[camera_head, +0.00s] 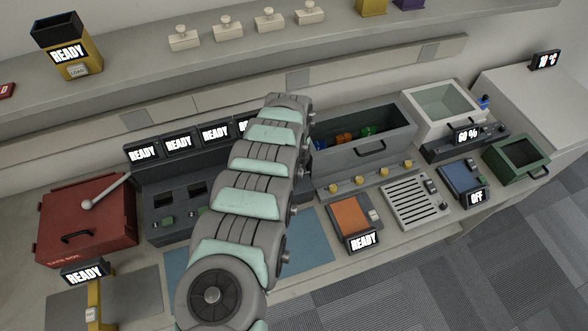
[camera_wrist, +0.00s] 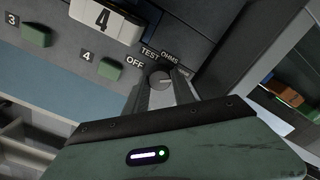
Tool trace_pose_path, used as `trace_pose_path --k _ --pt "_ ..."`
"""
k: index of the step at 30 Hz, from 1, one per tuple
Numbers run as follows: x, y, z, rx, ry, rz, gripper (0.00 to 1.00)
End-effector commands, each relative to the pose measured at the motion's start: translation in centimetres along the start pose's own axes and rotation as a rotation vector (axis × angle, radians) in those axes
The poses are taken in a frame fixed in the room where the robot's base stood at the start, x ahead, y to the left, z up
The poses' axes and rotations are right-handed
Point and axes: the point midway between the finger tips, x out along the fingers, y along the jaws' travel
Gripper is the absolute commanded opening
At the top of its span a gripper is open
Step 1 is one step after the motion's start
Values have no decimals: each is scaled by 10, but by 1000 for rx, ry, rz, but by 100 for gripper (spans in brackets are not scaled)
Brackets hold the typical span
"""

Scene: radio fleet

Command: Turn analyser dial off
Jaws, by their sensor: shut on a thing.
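In the wrist view, the analyser dial (camera_wrist: 160,77) is a small round dark grey knob on a grey panel, with the labels OFF, TEST and OHMS around its left and upper side. A light mark shows on its face, but I cannot tell for sure which label it points at. My gripper (camera_wrist: 160,86) is shut on the dial, one finger on each side. In the head view, my arm hides the dial and my gripper.
In the head view, a dark rack with READY screens (camera_head: 178,145) stands left of my arm, and a grey bin (camera_head: 372,143) stands right. A red box (camera_head: 85,222) is farther left.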

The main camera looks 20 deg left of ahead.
Motion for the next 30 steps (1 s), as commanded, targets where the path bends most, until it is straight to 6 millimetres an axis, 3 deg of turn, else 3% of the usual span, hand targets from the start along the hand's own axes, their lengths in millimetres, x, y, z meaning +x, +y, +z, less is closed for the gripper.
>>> trace_pose_path --k 30 --pt "-1 -3 0 -964 -9 1 0"
